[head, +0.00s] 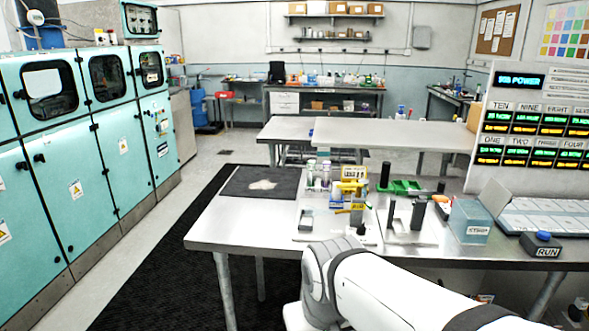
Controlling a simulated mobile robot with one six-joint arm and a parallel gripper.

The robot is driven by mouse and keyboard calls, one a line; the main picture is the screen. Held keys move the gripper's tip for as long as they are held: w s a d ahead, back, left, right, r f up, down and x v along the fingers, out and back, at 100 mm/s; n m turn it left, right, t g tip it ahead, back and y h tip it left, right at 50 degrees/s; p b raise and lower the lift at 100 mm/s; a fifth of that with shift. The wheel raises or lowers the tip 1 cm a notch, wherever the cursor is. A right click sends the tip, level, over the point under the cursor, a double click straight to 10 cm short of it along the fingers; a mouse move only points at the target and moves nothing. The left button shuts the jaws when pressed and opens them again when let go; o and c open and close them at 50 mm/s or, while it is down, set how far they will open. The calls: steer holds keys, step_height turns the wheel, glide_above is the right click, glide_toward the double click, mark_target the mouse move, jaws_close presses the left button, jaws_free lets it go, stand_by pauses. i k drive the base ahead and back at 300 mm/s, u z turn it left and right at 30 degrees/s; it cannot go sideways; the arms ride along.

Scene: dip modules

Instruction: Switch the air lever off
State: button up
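A small fixture with yellow parts (352,187) stands near the middle of the steel table (235,226). One yellow part lies roughly level across its top, but its label is too small to read. I cannot tell for sure whether this is the air lever, or which way the lever is set. My white arm comes in from the lower right and bends at a grey joint in front of the table. My gripper is not in view.
A dark mat (235,182) lies at the table's left. Dark upright posts (418,213), a clear teal box (470,222) and a RUN button box (541,243) stand to the right. A display panel (530,120) rises behind them. Teal cabinets (125,150) line the left.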

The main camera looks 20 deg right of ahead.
mark_target(350, 186)
steer(key=z, duration=0.1)
steer(key=i, duration=0.7)
steer(key=z, duration=0.55)
steer(key=k, duration=0.9)
steer(key=z, duration=0.2)
steer(key=i, duration=0.9)
steer(key=u, duration=0.05)
